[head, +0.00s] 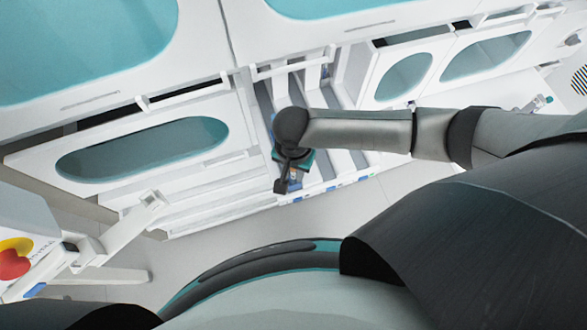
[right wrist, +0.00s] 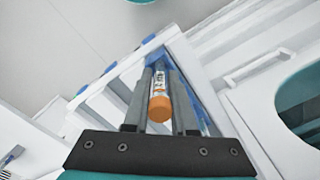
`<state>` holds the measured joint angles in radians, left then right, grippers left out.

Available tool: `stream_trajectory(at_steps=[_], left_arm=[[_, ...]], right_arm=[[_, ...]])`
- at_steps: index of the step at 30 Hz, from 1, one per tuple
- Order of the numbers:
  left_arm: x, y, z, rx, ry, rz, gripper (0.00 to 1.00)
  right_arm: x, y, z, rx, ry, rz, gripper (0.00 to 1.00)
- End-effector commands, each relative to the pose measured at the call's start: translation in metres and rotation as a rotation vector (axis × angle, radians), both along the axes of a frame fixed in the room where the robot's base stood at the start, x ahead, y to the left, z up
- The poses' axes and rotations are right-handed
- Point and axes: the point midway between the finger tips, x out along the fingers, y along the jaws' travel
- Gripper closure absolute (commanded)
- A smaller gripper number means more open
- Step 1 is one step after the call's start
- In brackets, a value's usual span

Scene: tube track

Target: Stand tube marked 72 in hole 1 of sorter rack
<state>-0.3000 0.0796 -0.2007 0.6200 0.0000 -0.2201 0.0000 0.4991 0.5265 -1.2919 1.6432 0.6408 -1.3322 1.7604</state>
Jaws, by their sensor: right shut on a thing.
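In the right wrist view, a tube (right wrist: 159,95) with an orange cap and a white printed label lies between the two fingers of my right gripper (right wrist: 160,85). The gripper is shut on it. The orange cap faces the camera; the number on the label is too small to read. In the head view, my right gripper (head: 293,178) points down over the white lanes of the open track unit. My left gripper is out of view. I cannot make out the sorter rack or its hole 1 for certain.
White track lanes (head: 343,160) with blue end pieces run beside and beneath the right gripper. White panels with teal windows (head: 142,148) stand at left and right. A white bracket arm (head: 118,232) juts out at lower left. Grey floor (head: 250,225) is clear in front.

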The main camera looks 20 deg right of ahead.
Motion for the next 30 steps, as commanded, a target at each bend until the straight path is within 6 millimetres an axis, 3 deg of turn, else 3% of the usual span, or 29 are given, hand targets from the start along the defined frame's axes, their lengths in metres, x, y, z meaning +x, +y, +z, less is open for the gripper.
stream_trajectory(at_steps=[1, 2, 11, 30], left_arm=[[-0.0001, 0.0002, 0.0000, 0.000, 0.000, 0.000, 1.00], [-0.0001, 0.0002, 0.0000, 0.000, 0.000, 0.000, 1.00], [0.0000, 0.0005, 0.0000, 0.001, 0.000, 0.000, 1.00], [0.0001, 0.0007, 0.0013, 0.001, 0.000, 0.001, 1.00]], right_arm=[[0.0000, 0.0001, 0.0001, 0.000, 0.000, 0.000, 1.00], [0.0000, 0.0001, 0.0001, 0.000, 0.000, 0.000, 0.75], [0.0000, 0.0001, 0.0002, 0.000, 0.000, 0.000, 0.41], [0.0001, 0.0003, 0.0047, 0.001, -0.001, 0.001, 0.41]])
